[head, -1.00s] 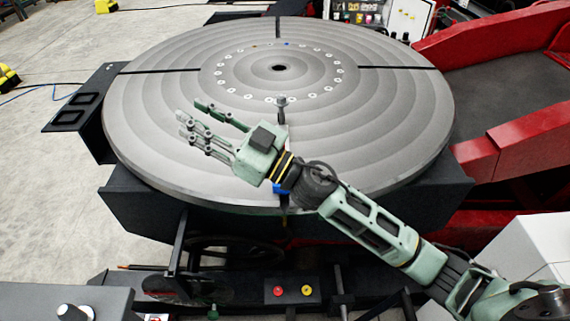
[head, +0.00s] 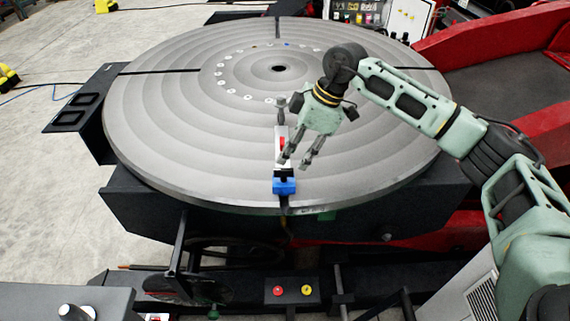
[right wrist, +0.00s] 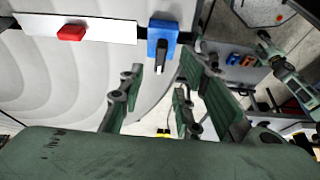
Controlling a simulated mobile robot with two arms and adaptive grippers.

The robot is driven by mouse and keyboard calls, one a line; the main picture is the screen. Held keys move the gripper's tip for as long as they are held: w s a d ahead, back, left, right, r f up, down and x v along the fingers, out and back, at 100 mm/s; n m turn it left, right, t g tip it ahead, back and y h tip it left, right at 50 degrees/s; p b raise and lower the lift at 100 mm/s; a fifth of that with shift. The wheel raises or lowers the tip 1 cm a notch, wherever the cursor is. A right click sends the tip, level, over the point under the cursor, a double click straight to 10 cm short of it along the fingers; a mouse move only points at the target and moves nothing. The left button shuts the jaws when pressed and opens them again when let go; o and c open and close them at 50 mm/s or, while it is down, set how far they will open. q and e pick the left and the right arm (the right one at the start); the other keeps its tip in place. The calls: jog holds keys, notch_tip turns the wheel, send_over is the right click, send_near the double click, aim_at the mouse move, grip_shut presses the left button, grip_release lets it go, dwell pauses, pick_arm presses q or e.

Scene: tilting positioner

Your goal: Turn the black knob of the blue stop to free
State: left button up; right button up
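The blue stop (head: 284,186) sits near the front rim of the round grey table (head: 160,150), at the end of a white strip (head: 281,145). In the right wrist view the blue stop (right wrist: 172,30) shows at the top, with its black knob (right wrist: 160,54) pointing down the picture. My right gripper (head: 293,162) hangs over the strip, just behind the stop in the head view. In the right wrist view my right gripper (right wrist: 165,78) has its fingers spread, with nothing between them. The knob lies beyond the fingertips, apparently untouched. My left gripper is not visible in the head view.
A red piece (right wrist: 71,32) sits on the white strip. A dark upright post (head: 281,108) stands at the strip's far end. Below the rim is a panel with a red button (head: 277,291) and a yellow button (head: 306,290). The left side of the table is clear.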

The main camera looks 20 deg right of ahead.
aim_at(283, 169)
jog(key=p+x, duration=0.1)
jog(key=x, duration=0.5)
jog(key=shift+a+r, duration=0.1)
jog(key=shift+c, duration=0.5)
grip_shut()
